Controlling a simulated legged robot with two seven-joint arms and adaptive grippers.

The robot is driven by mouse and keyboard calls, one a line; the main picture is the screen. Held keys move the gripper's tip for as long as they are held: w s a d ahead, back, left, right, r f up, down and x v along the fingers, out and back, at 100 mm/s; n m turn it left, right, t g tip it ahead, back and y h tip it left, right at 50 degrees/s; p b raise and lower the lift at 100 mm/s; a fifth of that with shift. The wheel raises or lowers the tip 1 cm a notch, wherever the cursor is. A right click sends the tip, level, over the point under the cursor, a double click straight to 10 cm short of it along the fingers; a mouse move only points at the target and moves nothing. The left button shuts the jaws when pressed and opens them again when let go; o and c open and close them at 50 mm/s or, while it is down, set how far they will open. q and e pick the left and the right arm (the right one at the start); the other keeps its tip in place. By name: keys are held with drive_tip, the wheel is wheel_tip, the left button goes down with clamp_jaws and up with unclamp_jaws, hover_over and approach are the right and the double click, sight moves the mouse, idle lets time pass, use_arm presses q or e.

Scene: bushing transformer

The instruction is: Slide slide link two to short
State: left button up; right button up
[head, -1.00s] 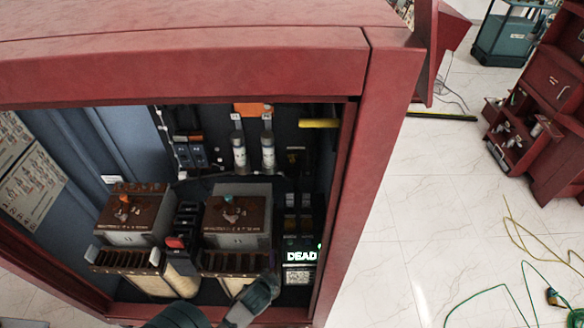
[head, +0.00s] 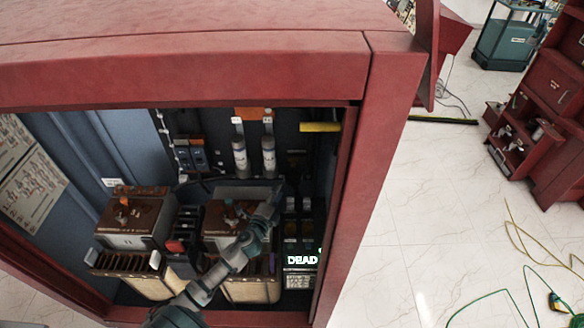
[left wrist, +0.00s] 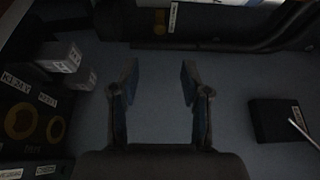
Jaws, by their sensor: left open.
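My left arm reaches into the red cabinet from the bottom of the head view. Its gripper (head: 273,203) is over the right edge of the right brown-topped unit (head: 222,217), partly covering that unit. In the left wrist view, the gripper (left wrist: 158,85) has its two fingers well apart, with only a dim grey-blue surface between them. Grey blocks (left wrist: 62,57) with small labels stand left of the fingers, apart from them, beside a dark labelled panel with yellow rings (left wrist: 20,122). I cannot tell which part is slide link two. My right gripper is not in view.
The cabinet's red frame (head: 352,190) borders the opening. A left brown-topped unit (head: 132,220), upright cylinders (head: 240,157) and a "DEAD" display (head: 302,260) are inside. In the wrist view, a black labelled block (left wrist: 280,120) lies right of the fingers.

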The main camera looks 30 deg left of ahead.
sight(293, 163)
use_arm(q)
drive_tip(key=w+a, duration=0.2)
drive_tip(key=w, duration=1.1)
drive_tip(key=shift+w+a, duration=0.15)
drive_tip(key=shift+w, duration=0.1)
drive_tip(key=shift+f, duration=0.1)
